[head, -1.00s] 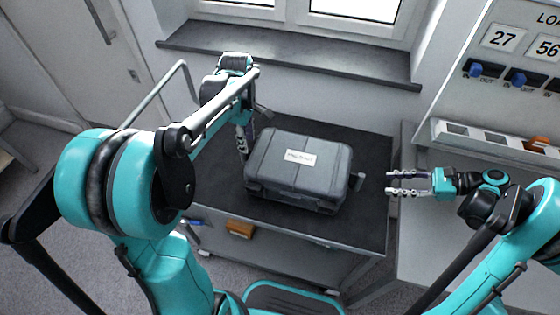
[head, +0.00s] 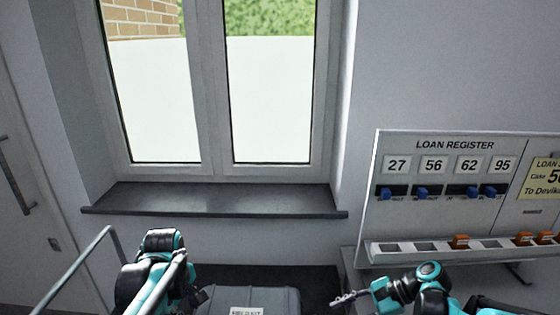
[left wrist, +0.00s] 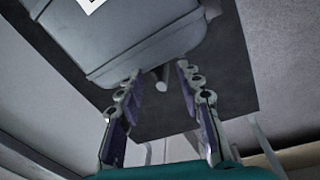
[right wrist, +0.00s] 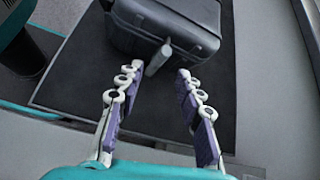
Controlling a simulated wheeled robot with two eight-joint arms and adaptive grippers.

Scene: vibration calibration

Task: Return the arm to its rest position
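The grey case (head: 283,298) stands on a dark-topped bench, only its upper part showing at the bottom of the head view. My left gripper (left wrist: 158,72) is open in the left wrist view, its fingertips on either side of a short grey handle (left wrist: 162,80) on the case's side, with no grip on it visible. In the head view my left arm (head: 158,262) hides its fingers. My right gripper (right wrist: 156,72) is open and empty, facing the handle (right wrist: 158,60) on the case's other side. In the head view my right gripper (head: 343,299) is right of the case.
A window sill (head: 215,199) runs behind the bench. A loan register board (head: 455,170) with blue sliders stands at the right above a slotted rack (head: 425,247) holding orange pieces. A metal rail (head: 75,268) is at the left.

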